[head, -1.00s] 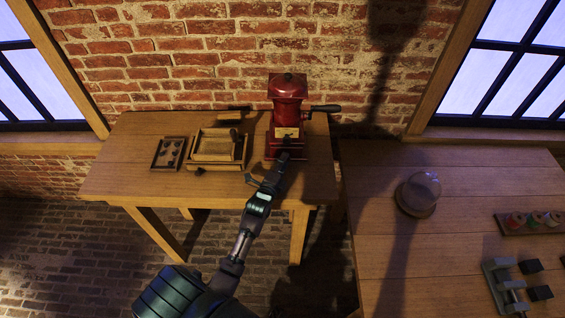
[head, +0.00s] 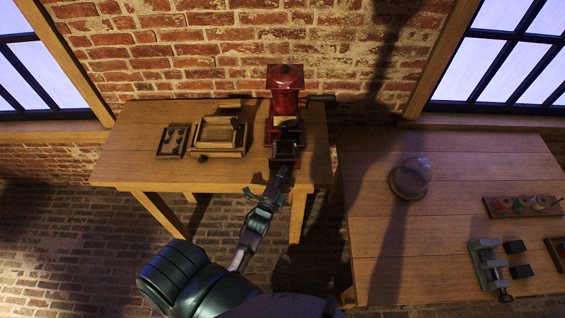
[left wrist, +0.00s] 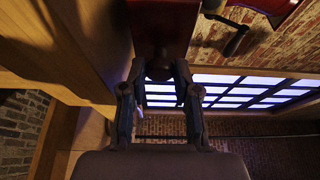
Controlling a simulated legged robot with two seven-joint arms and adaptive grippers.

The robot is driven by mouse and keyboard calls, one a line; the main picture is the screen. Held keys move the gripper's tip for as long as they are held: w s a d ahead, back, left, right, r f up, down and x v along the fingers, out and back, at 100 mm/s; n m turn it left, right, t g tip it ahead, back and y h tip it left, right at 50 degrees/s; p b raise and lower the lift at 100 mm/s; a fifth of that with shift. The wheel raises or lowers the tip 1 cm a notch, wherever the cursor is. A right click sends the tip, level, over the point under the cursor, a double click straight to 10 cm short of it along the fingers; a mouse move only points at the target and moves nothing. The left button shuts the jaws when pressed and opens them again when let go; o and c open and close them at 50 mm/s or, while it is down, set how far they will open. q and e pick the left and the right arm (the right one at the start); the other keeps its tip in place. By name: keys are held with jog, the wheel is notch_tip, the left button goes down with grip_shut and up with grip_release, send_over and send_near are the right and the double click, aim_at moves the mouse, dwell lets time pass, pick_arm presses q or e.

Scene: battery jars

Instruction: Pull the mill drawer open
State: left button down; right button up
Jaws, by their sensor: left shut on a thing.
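The red mill (head: 285,95) stands upright at the right end of the left table, with its crank at its right side. Its drawer (head: 286,150) is pulled out from the mill's base toward me and shows a dark, open inside. My left gripper (head: 281,172) is at the drawer's front. In the left wrist view my left gripper (left wrist: 160,85) has its fingers closed around a dark round knob (left wrist: 159,70) on the red drawer front (left wrist: 160,28). My right gripper is not in view.
A wooden tray box (head: 218,136) and a small dark tray (head: 173,141) lie left of the mill. The right table (head: 375,230) bears a glass dome (head: 410,177), a spool rack (head: 520,205) and a metal clamp (head: 487,263).

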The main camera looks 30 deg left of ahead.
pick_arm(q)
jog(key=shift+f, duration=0.2)
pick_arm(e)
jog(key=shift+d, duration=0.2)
pick_arm(q)
jog(key=c, duration=1.1)
grip_release()
jog(key=shift+c, duration=0.2)
jog(key=shift+w, duration=0.15)
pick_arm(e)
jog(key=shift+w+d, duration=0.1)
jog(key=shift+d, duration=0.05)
pick_arm(q)
jog(key=s+d, duration=0.2)
jog(key=s, duration=1)
jog(key=shift+w, duration=0.1)
